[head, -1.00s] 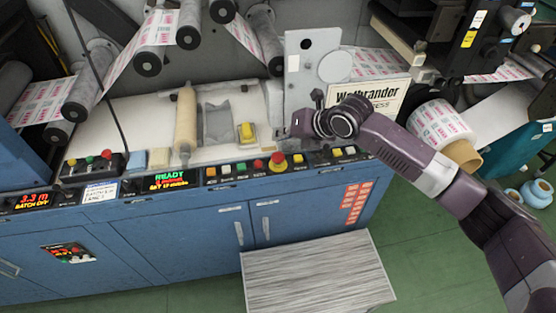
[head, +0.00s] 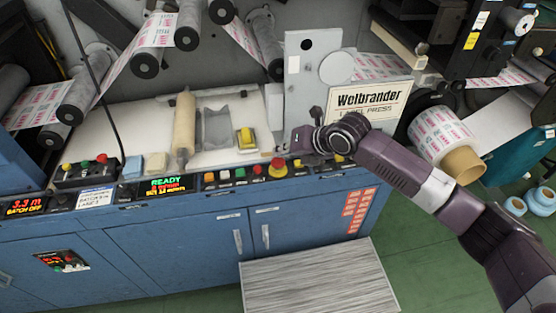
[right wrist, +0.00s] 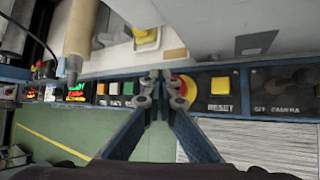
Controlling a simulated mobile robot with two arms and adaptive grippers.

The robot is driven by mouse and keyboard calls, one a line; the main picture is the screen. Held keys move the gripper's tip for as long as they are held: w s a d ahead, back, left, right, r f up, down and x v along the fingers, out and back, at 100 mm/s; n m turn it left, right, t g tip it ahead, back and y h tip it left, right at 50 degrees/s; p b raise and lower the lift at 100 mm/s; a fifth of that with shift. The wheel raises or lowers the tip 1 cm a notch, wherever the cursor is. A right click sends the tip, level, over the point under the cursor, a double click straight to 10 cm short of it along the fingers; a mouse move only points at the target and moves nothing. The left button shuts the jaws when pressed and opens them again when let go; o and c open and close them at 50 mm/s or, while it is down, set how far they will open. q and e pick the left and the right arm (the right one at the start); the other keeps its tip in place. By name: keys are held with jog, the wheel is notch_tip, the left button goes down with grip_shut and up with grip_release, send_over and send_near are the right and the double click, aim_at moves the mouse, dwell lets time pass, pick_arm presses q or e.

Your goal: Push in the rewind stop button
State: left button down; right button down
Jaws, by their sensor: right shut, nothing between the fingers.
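A row of buttons runs along the blue machine's front panel. It has a small red button (head: 258,165) and a larger red mushroom button (head: 277,167) on a yellow base. The mushroom button also shows in the right wrist view (right wrist: 188,88), partly covered by a fingertip. I cannot read which red button is the rewind stop. My right gripper (head: 303,141) is shut and empty, just above the panel's right part. In the right wrist view its fingertips (right wrist: 161,80) lie over the panel left of the mushroom button and hide the small red button. Contact is not visible.
A yellow RESET button (right wrist: 221,86) is right of the mushroom button. Orange (right wrist: 101,89), white and green buttons are to the left. A yellow object (head: 245,138) lies on the white table behind the panel. The Wolbrander sign (head: 370,103) stands behind my right arm.

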aim_at(280, 162)
jog(key=shift+f, duration=0.1)
dwell(0.7)
jog(key=shift+f, duration=0.3)
jog(key=shift+s+f+b, duration=0.1)
jog(key=shift+f+b, duration=0.5)
dwell(0.6)
jog(key=shift+r, duration=0.2)
jog(key=shift+r+p, duration=0.8)
jog(key=shift+r, duration=0.15)
notch_tip(280, 162, up, 5)
jog(key=p, duration=0.3)
jog(key=shift+p, duration=0.4)
